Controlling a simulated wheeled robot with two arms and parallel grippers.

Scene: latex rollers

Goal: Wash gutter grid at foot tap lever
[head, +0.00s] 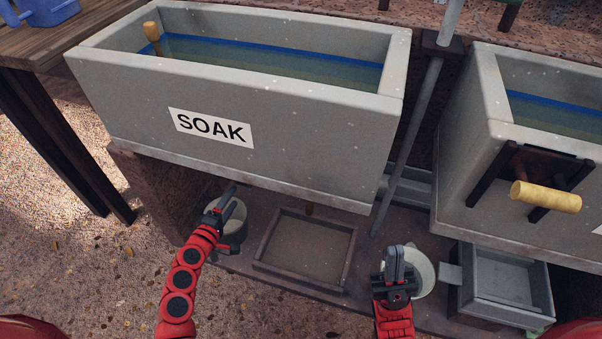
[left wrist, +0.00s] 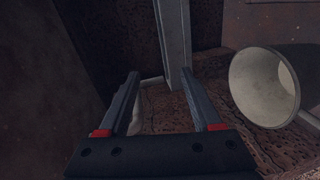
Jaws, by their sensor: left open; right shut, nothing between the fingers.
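I cannot make out a gutter grid for certain. A shallow dark-framed tray (head: 262,238) lies on the ledge under the SOAK tank, between my grippers. A flat grey tab (head: 450,272) sticks out left of a grey basin; I cannot tell whether it is the foot tap lever. My left gripper (head: 226,197) is over a cream pot (head: 235,236). In the left wrist view that gripper (left wrist: 165,98) is open, with a grey post (left wrist: 174,45) beyond its fingers and a cream pot (left wrist: 252,88) to the right. My right gripper (head: 395,262) is shut and empty beside another cream pot (head: 424,274).
The SOAK tank (head: 130,105) overhangs the ledge. A second tank (head: 468,150) with a yellow roller handle (head: 545,197) stands right, above the grey basin (head: 507,285). A slanted pipe (head: 408,145) runs between the tanks. Gravel floor (head: 75,270) is open at left.

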